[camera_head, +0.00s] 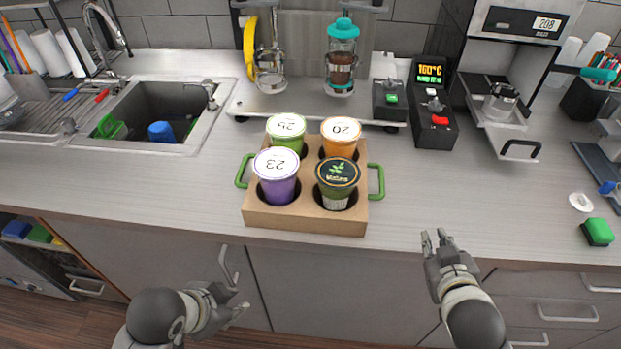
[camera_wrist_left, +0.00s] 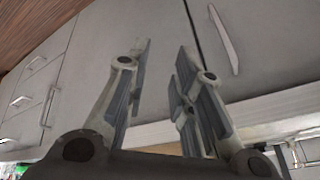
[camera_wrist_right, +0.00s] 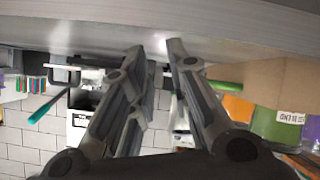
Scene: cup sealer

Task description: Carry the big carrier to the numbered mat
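The big carrier (camera_head: 305,218) is a brown cardboard box with a green handle on its left and right ends. It stands on the counter near the front edge and holds a green-rimmed cup (camera_head: 286,128), an orange cup (camera_head: 340,135), a purple cup (camera_head: 276,174) and a dark-lidded cup (camera_head: 338,180). My left gripper (camera_head: 236,300) is open and empty, below the counter edge in front of the cabinets; its spread fingers show in the left wrist view (camera_wrist_left: 160,70). My right gripper (camera_head: 435,240) is open and empty at the counter's front edge, right of the carrier. I cannot identify the numbered mat.
A sink (camera_head: 160,115) is at the left. A teal-topped dispenser (camera_head: 342,60), a temperature controller (camera_head: 433,105) and a coffee machine (camera_head: 510,75) stand along the back. A green sponge (camera_head: 598,232) lies at the right. Counter left and right of the carrier is clear.

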